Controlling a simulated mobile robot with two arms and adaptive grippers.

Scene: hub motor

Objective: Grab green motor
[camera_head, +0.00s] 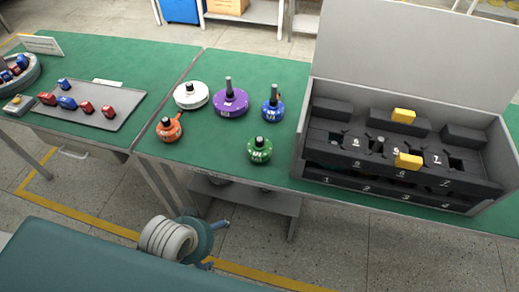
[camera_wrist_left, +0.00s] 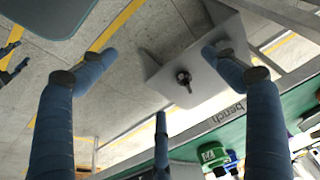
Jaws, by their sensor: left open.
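The green motor (camera_head: 259,150) stands upright near the front edge of the green table, left of the open case. It also shows in the left wrist view (camera_wrist_left: 212,156) at the lower right, beyond the fingers. My left gripper (camera_head: 217,245) is in front of the table and below its top, over the floor, well apart from the green motor. Its blue fingers are spread wide with nothing between them in the left wrist view (camera_wrist_left: 160,82).
Blue (camera_head: 273,109), purple (camera_head: 230,102), white (camera_head: 191,95) and orange (camera_head: 169,128) motors stand near the green one. The case (camera_head: 302,150) with black trays is on the right. A shelf (camera_head: 270,198) is under the table. The front edge (camera_head: 225,168) lies between gripper and motor.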

